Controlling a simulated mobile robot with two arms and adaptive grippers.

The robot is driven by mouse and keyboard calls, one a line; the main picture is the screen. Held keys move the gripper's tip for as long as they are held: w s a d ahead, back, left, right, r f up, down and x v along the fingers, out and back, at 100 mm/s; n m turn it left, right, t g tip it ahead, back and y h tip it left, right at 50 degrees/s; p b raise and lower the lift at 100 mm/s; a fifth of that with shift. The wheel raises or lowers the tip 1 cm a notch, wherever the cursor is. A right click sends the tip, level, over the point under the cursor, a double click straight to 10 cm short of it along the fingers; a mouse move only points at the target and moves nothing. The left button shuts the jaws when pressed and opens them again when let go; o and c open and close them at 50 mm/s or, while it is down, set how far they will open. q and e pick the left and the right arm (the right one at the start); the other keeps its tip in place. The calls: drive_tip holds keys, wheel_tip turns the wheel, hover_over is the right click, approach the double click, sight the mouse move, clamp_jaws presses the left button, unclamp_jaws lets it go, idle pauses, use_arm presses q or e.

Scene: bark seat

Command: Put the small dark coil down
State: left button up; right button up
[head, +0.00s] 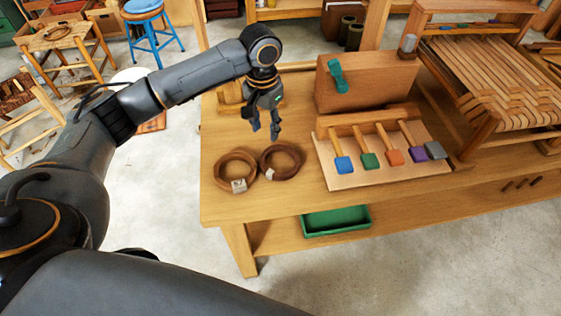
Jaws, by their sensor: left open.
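Two brown coils lie side by side on the wooden workbench (222,205), near its left front corner. The darker coil (294,168) is on the right, with a small pale tag at its left side. The lighter coil (222,176) is on the left, with a pale tag at its front. The two look to be touching or nearly so. My left gripper (266,136) points down above and behind the darker coil. It is open and empty, clear of both coils. My right gripper is not in view.
A rack of tools with coloured ends (335,182) lies right of the coils. Behind it stands a wooden box (385,78) with a green clamp (338,78). A woven-seat frame (500,85) stands at the right. A green tray (335,221) sits on the lower shelf.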

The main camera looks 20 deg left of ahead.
sight(267, 152)
use_arm(q)
drive_tip(key=f, duration=0.9)
drive_tip(key=shift+w+a+f, duration=0.15)
drive_tip(key=shift+w+f, duration=0.1)
drive_tip(key=shift+f, duration=0.05)
clamp_jaws()
